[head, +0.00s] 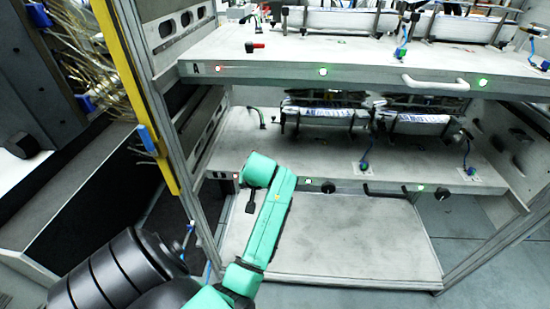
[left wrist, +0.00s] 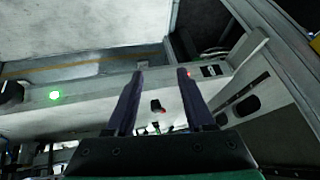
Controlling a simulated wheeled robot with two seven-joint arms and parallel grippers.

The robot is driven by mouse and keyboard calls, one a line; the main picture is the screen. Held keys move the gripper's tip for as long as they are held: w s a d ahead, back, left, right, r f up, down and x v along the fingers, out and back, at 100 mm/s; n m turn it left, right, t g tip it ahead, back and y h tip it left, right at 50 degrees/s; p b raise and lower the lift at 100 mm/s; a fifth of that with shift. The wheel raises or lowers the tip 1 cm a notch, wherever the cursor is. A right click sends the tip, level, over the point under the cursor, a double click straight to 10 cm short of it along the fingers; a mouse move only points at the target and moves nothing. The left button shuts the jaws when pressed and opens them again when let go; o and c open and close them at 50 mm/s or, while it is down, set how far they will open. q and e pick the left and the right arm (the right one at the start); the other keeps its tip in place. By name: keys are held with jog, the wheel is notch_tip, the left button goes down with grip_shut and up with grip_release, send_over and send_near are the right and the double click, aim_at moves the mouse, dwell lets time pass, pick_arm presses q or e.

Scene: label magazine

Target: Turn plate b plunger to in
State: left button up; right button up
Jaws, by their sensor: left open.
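The lower plate (head: 330,155), which I take as plate b, is a grey shelf with lights on its front edge. In the left wrist view, a small black part with a red end (left wrist: 157,107), possibly the plunger, sits on the plate. In that view it lies between the two fingers, beyond them and apart from them. In the head view my green left wrist covers that spot. My left gripper (left wrist: 161,72) is open and empty, at the plate's front edge near the red light (left wrist: 186,73). My right gripper is not in view.
The upper plate (head: 370,75) overhangs the lower one and carries a red-and-black part (head: 255,47) and a white handle (head: 436,84). A frame post (head: 160,120) stands left of my arm. A green light (head: 308,181) and black knob (head: 328,187) sit to the right.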

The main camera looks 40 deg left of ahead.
pick_arm(q)
jog(key=s+d+f+m+h, duration=0.4)
jog(key=d+f+m, duration=0.5)
jog(key=d, duration=0.6)
jog(key=shift+s+d+f+t, duration=0.2)
jog(key=shift+s+f+t, duration=0.1)
jog(key=shift+s+f, duration=0.65)
